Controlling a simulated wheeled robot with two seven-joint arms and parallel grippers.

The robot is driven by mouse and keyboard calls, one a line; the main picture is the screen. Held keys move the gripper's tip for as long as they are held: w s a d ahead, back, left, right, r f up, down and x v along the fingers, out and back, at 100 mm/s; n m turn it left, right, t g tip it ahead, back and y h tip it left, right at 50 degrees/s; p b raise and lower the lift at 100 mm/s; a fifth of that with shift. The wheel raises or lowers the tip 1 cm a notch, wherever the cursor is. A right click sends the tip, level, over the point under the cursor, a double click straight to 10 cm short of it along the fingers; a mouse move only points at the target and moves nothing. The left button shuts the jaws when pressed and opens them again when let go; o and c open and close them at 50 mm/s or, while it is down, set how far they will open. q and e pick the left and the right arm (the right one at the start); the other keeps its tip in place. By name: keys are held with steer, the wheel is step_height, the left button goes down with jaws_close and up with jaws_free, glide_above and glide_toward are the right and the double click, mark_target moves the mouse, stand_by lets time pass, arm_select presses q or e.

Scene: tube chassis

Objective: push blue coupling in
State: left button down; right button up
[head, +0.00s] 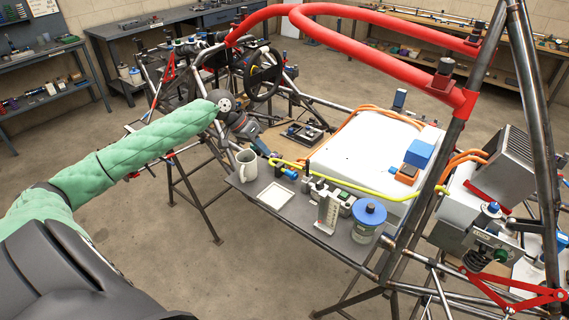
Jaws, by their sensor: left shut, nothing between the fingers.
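A small blue coupling (291,174) sits low by the near end of the yellow hose (385,194), at the left edge of the white box. It is small in view, and how far it is seated cannot be told. My left arm in its green sleeve reaches in from the left. My left gripper (262,150) is shut and empty, pointing down just above and left of the blue coupling, apart from it in the picture. Contact with the hose end cannot be made out. My right gripper is not in view.
A pale mug (246,165) stands just below my left gripper. A white tray (275,196), a blue-lidded jar (367,221) and small fittings crowd the grey shelf. The white box (366,156) lies behind. Red and grey chassis tubes (380,22) rise on the right and overhead.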

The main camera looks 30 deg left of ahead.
mark_target(289, 174)
arm_select(q)
steer(key=shift+w+d+r, duration=0.1)
steer(key=shift+r, duration=0.05)
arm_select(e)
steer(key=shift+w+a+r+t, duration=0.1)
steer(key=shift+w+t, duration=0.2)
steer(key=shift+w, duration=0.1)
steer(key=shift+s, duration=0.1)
